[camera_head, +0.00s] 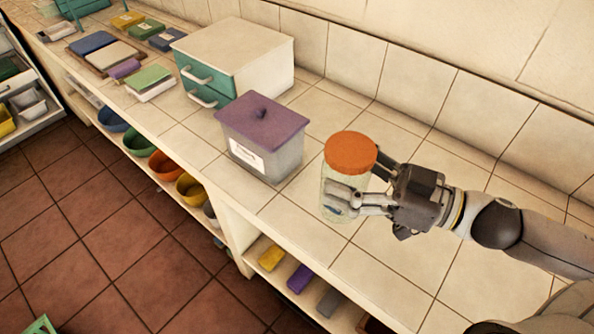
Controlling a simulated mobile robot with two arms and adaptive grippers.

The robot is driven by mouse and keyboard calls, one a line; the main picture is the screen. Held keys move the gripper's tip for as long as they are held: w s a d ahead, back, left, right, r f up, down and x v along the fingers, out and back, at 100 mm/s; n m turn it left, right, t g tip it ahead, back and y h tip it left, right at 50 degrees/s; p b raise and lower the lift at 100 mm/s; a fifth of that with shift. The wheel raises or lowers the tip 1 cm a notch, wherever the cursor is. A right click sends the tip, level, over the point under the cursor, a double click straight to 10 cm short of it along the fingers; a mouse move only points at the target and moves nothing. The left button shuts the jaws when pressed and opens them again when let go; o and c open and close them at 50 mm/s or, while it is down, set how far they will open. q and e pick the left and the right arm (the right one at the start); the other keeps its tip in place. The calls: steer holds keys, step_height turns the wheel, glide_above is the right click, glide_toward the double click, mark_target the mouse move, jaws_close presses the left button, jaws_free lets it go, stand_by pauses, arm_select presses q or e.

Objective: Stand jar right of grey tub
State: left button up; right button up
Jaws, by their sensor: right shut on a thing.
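The grey tub (278,160) with a purple lid stands on the tiled counter and has a white label on its front. The clear jar (336,205) with an orange lid (350,152) is upright, to the right of the tub with a small gap between them. My right gripper (352,192) comes in from the right and is shut on the jar, with its fingers around the jar's side. I cannot tell whether the jar's base touches the counter. My left gripper is not in view.
A white drawer box (262,62) with teal drawers stands behind the tub to the left. Books (150,80) lie further along the counter. Bowls (167,165) and coloured blocks (300,278) sit on the shelf below. The counter's tiled top (385,280) is clear in front of my right arm.

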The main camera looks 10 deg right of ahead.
steer(key=shift+w, duration=0.15)
steer(key=shift+w+d+f+b, duration=0.1)
steer(key=shift+w+f+b, duration=0.3)
steer(key=shift+w+b, duration=0.25)
steer(key=shift+w+f, duration=0.3)
steer(key=shift+w, duration=0.65)
steer(key=w+f, duration=0.6)
steer(key=f, duration=0.1)
steer(key=w+f+p, duration=0.1)
steer(key=w+f, duration=0.3)
steer(key=shift+w+a+f, duration=0.1)
steer(key=shift+a, duration=0.15)
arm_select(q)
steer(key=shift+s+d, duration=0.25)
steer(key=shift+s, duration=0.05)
arm_select(e)
steer(key=shift+f, duration=0.1)
